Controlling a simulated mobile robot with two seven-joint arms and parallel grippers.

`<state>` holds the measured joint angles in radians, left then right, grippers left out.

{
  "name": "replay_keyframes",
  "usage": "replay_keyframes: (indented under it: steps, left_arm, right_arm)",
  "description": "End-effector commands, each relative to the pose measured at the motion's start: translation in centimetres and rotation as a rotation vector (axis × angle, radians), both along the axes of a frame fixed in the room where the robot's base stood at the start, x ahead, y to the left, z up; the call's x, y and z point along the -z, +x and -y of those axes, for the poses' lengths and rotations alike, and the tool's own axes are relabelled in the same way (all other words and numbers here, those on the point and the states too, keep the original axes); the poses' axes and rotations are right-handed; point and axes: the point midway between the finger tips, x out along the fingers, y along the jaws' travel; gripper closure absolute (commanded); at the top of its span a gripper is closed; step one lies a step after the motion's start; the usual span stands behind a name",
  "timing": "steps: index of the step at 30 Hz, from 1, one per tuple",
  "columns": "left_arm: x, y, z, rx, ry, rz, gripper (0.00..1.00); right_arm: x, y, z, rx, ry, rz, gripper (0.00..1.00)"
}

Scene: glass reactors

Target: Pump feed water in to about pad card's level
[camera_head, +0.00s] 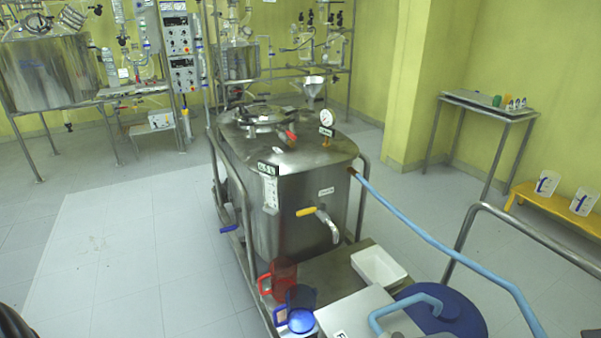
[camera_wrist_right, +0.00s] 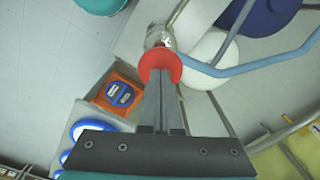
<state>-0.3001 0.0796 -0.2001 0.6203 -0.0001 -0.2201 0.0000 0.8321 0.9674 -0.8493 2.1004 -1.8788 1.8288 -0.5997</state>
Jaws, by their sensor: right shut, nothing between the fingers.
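A steel tank (camera_head: 290,215) stands on a wheeled frame in mid-room. A blue hose (camera_head: 430,235) runs from the tank's right side toward the lower right. In the right wrist view my right gripper (camera_wrist_right: 160,82) is shut and empty, its tips at a red round part (camera_wrist_right: 160,63). An orange box (camera_wrist_right: 118,96) with a blue plate and two pale buttons lies left of the fingers. My left gripper is out of view.
A red jug (camera_head: 281,279), a blue jug (camera_head: 298,308) and a white tray (camera_head: 379,267) stand by the tank's foot. A blue drum lid (camera_head: 462,312) and metal rails are at lower right. A yellow-handled tap (camera_head: 312,211) juts from the tank. The left floor is clear.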

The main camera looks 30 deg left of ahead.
Motion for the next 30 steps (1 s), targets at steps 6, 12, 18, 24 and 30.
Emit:
replay_keyframes:
  steps: [6,12,18,24,30]
  left_arm:
    - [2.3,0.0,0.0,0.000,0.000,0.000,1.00]
    - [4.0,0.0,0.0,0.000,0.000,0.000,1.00]
    - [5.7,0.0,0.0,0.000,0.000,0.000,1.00]
    - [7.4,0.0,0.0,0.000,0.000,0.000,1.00]
    - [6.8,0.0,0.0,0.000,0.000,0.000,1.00]
  right_arm:
    - [2.4,0.0,0.0,0.001,0.000,-0.001,1.00]
    - [4.1,0.0,0.0,0.001,-0.001,-0.001,1.00]
    - [5.8,0.0,0.0,0.001,-0.001,-0.002,1.00]
    - [7.6,-0.1,0.0,0.001,-0.001,-0.003,1.00]
    - [7.0,-0.1,0.0,0.001,-0.002,-0.003,1.00]
